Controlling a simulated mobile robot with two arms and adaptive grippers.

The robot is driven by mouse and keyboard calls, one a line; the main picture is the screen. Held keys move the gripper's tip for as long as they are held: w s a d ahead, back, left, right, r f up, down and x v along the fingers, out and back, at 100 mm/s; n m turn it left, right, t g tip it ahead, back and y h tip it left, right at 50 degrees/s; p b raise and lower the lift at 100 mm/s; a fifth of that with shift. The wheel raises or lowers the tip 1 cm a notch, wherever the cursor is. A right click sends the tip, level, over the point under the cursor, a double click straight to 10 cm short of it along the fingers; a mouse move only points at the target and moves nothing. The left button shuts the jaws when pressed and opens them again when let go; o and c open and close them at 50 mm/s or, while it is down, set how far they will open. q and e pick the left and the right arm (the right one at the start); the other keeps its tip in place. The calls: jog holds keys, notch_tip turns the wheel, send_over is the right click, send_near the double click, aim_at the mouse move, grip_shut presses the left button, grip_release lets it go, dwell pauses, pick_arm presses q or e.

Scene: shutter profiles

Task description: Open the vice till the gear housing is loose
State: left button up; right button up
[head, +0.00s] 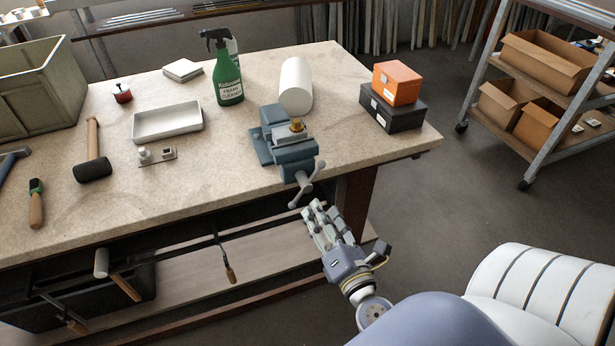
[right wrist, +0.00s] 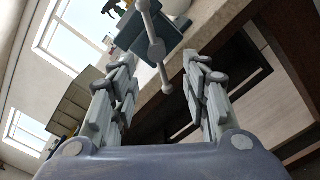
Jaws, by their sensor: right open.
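The blue-grey vice (head: 284,138) is fixed at the front edge of the bench. A small brass-coloured piece, which looks like the gear housing (head: 297,126), sits at its jaws; I cannot tell how tightly it is held. The vice handle (head: 304,184), a grey bar with knobbed ends, hangs at a slant at the front. My right gripper (head: 318,213) is open and empty, just below and in front of the handle. In the right wrist view the handle (right wrist: 156,50) shows ahead, above the gap between the spread fingers (right wrist: 163,88). My left gripper is not in view.
Behind the vice are a paper roll (head: 296,84) and a green spray bottle (head: 227,80). An orange box (head: 397,82) on a dark box (head: 391,112) stands to the right. A tray (head: 168,122) and a mallet (head: 93,165) lie left.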

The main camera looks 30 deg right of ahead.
aim_at(310, 193)
jog(key=x, duration=0.1)
jog(key=p+x, duration=0.1)
jog(key=x, duration=0.1)
jog(key=p+x, duration=0.1)
jog(key=shift+w+a+r, duration=0.1)
jog(key=shift+w+r, duration=0.25)
jog(key=shift+w, duration=0.05)
jog(key=x, duration=0.2)
jog(key=shift+w+f+p, duration=0.1)
jog(key=shift+w+p, duration=0.2)
jog(key=shift+w, duration=0.05)
jog(key=shift+x, duration=1.1)
jog(key=shift+f, duration=0.15)
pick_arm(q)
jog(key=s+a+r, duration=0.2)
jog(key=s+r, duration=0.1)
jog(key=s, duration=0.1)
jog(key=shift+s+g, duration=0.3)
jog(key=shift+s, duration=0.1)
pick_arm(e)
grip_shut()
